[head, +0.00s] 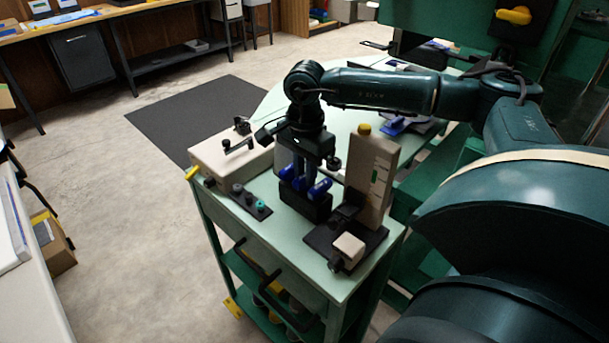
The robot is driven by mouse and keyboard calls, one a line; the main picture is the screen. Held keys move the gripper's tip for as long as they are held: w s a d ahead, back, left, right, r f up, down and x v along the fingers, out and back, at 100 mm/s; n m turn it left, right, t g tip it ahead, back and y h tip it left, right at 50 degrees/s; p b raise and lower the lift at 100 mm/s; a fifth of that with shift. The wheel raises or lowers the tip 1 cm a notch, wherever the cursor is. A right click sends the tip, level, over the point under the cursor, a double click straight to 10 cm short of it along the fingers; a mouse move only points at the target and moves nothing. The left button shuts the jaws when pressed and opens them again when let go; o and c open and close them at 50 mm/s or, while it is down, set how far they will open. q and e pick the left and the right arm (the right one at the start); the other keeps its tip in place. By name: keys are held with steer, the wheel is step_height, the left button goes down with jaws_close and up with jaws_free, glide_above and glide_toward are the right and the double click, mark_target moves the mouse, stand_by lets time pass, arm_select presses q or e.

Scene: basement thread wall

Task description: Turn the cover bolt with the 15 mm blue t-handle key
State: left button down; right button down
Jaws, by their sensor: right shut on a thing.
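A black rack (306,206) stands near the middle of the green cart top and holds several blue t-handle keys. One blue handle (319,189) sticks out at the rack's right side. Another blue handle (287,173) shows at its left. My right gripper (301,172) reaches down over the rack and is shut on a blue t-handle key. Its fingertips are partly lost among the blue handles, and size marks cannot be read. I cannot pick out the cover bolt for sure. My left gripper is not in view.
A beige box with a black lever (229,155) stands left of the rack. A dark strip with knobs (250,202) lies before it. An upright beige unit (371,178) with a yellow top stands close to the right.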

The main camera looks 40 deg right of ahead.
steer(key=shift+r+p, duration=2.2)
steer(key=shift+r, duration=0.9)
